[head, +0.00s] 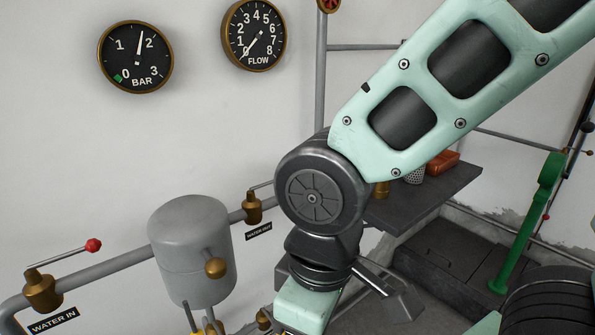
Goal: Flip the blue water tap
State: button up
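No blue tap shows in the head view. A brass tap (252,208) sits on the grey pipe above the "WATER OUT" label (258,231). Its thin lever runs right and passes behind my arm, so its end is hidden. Another brass tap (42,290) with a red-knobbed lever (93,246) stands at the lower left, above the "WATER IN" label (54,320). My arm comes in from the upper right and its wrist points down past the bottom edge. My gripper's fingers are out of view.
A grey tank (190,240) stands between the two taps. BAR (136,57) and FLOW (254,36) gauges hang on the wall. A dark shelf (437,195) is behind my arm, with a green lever (527,225) farther right.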

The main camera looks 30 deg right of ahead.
aim_at(270, 182)
jog(key=l+u, duration=0.2)
jog(key=l, duration=0.4)
jog(key=k+l+u, duration=0.2)
jog(key=l, duration=0.4)
jog(key=i, duration=0.8)
